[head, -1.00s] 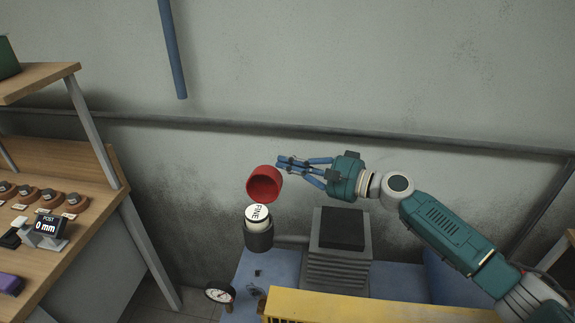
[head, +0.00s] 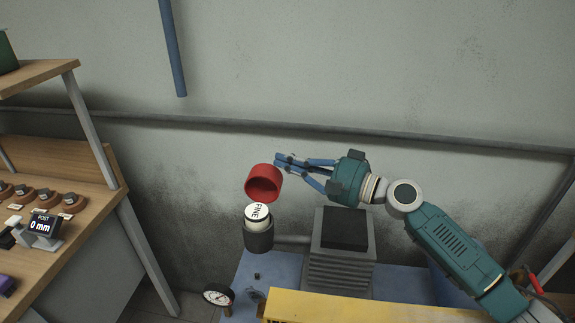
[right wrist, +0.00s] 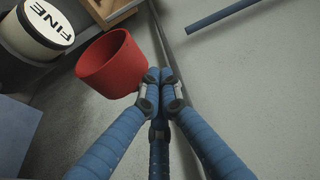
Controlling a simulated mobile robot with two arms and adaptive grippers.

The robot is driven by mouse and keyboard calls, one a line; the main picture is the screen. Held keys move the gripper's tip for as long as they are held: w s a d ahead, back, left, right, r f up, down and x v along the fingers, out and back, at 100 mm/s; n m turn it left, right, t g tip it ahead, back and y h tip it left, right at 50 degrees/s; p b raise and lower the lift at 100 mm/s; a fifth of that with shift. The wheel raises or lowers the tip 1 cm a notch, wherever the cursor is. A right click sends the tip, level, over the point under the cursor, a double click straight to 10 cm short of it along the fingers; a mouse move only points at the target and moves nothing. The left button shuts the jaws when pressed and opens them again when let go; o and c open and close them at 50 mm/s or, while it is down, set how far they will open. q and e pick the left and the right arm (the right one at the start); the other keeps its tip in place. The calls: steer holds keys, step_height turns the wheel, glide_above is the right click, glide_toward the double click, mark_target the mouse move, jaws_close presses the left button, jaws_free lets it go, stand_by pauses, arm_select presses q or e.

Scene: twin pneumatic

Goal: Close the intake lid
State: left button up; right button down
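The red intake lid (head: 263,184) stands tilted open above the intake, its hollow side facing the head camera. Below it is the dark intake cylinder (head: 258,237) with a white top marked FINE (head: 257,212). My right gripper (head: 279,158) is just up and right of the lid, its fingertips by the lid's upper edge. In the right wrist view, the blue fingers (right wrist: 160,77) are drawn together with nothing between them. The lid (right wrist: 112,66) is right beside the tips there; I cannot tell if they touch. My left gripper is not in view.
A grey ribbed block with a black top (head: 344,229) stands right of the intake, under my right arm. A yellow beam (head: 380,307) runs along the front. A round gauge (head: 217,298) is at front left. A wooden workbench (head: 75,240) is at the left.

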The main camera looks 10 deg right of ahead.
steer(key=shift+s+a+r, duration=0.2)
steer(key=shift+s+a, duration=0.05)
steer(key=shift+s, duration=0.3)
steer(key=shift+s+a+r, duration=0.2)
steer(key=shift+s+a, duration=0.05)
steer(key=shift+s, duration=0.3)
stand_by(0.4)
